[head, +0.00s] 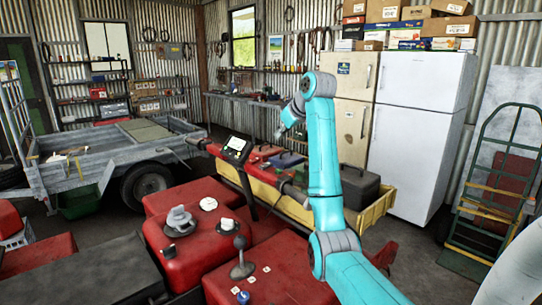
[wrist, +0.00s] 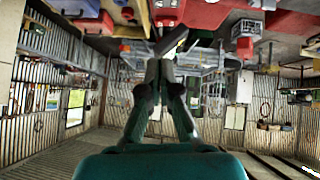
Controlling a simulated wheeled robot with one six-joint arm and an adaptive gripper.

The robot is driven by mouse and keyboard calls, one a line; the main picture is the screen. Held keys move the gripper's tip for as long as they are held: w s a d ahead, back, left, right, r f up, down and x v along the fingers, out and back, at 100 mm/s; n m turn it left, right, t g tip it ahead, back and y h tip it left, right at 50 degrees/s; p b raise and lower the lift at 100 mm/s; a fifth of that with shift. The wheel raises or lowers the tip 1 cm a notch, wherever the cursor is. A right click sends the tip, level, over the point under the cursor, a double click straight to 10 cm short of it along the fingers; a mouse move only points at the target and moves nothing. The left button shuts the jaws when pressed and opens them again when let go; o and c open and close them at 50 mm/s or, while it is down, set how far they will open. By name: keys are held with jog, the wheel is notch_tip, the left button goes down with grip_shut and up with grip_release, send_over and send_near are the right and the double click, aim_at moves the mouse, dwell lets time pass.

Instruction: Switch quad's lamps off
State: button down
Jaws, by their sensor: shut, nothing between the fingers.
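The red quad (head: 180,258) fills the front of the head view. On its red top are a large grey rotary knob (head: 180,218), a white round cap (head: 208,203), a white knob (head: 227,224), a grey lever (head: 242,262), a blue knob (head: 243,297) and small white buttons. I cannot tell which control is for the lamps, nor whether the lamps are lit. A display (head: 236,147) stands on the handlebar. My gripper (head: 283,130) is shut and empty, raised beyond the display and apart from the controls. The wrist view shows its closed fingers (wrist: 160,66).
A yellow-sided cart (head: 265,192) with a dark case (head: 358,187) stands behind the quad. A grey trailer (head: 110,150) is at left. A white fridge (head: 418,140) and a green hand truck (head: 495,200) are at right. The air above the quad's top looks clear.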

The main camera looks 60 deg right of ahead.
send_over(267, 163)
jog(key=s+a, duration=0.1)
notch_tip(267, 163, down, 7)
jog(key=shift+s+f, duration=0.15)
notch_tip(267, 163, down, 2)
jog(key=shift+s+d+f, duration=0.1)
jog(key=shift+d+f, duration=0.05)
jog(key=shift+f, duration=0.7)
jog(key=shift+s+d+f+m+y, duration=0.15)
jog(key=shift+d+f+m+y, duration=0.15)
jog(key=shift+f+y, duration=0.1)
jog(key=shift+a+f, duration=0.1)
jog(key=shift+a, duration=0.05)
